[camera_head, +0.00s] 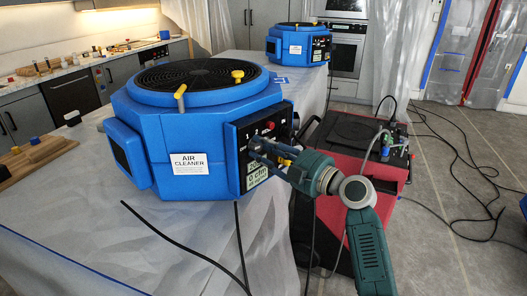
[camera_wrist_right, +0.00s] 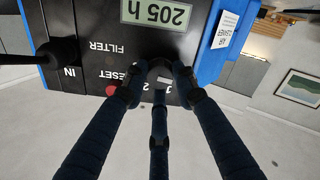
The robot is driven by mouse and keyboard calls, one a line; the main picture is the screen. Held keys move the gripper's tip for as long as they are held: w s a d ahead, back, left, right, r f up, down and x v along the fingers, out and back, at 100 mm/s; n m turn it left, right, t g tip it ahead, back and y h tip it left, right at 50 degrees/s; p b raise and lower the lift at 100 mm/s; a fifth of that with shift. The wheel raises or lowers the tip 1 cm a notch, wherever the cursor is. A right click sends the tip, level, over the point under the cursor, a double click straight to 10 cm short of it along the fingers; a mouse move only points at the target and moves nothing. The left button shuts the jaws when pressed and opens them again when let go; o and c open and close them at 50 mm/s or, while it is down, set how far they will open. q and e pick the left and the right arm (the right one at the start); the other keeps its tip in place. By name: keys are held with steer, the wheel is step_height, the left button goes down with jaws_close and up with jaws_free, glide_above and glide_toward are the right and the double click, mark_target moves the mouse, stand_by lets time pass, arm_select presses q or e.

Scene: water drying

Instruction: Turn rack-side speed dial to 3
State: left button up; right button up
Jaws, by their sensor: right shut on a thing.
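The near blue air cleaner (camera_head: 165,120) stands on a covered table. Its black control panel (camera_head: 243,133) faces right and carries a red button (camera_head: 269,125) and a display. My right gripper (camera_head: 262,150) reaches the panel from the lower right. In the right wrist view, its three dark fingers (camera_wrist_right: 155,82) are shut around the speed dial (camera_wrist_right: 159,70), partly visible between the tips. Printed numbers show beside the fingers, partly covered. The dial's pointer and setting are hidden. My left gripper is out of view.
A second blue air cleaner (camera_head: 298,46) stands farther back. A black cable (camera_wrist_right: 22,57) plugs into the panel near IN. More cables hang below and lie on the floor. A red and black unit (camera_head: 345,160) stands right of the table. Wooden boards (camera_head: 38,152) lie at left.

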steer(key=m+b, duration=0.1)
steer(key=m, duration=0.2)
steer(key=shift+f+m, duration=0.15)
steer(key=shift+m, duration=0.15)
steer(key=m, duration=0.3)
steer(key=shift+m, duration=0.3)
steer(key=m+p, duration=0.1)
steer(key=m, duration=0.3)
steer(key=shift+m, duration=0.3)
steer(key=m+p, duration=0.2)
steer(key=m, duration=0.2)
steer(key=shift+r, duration=0.2)
steer(key=m+p, duration=0.2)
steer(key=m, duration=0.3)
steer(key=m+p, duration=0.3)
steer(key=m, duration=0.1)
steer(key=shift+m, duration=0.3)
steer(key=m+p, duration=0.3)
steer(key=m, duration=0.1)
steer(key=shift+m, duration=0.3)
steer(key=shift+f+m+p, duration=0.1)
steer(key=shift+m+p, duration=1.6)
steer(key=shift+m, duration=0.5)
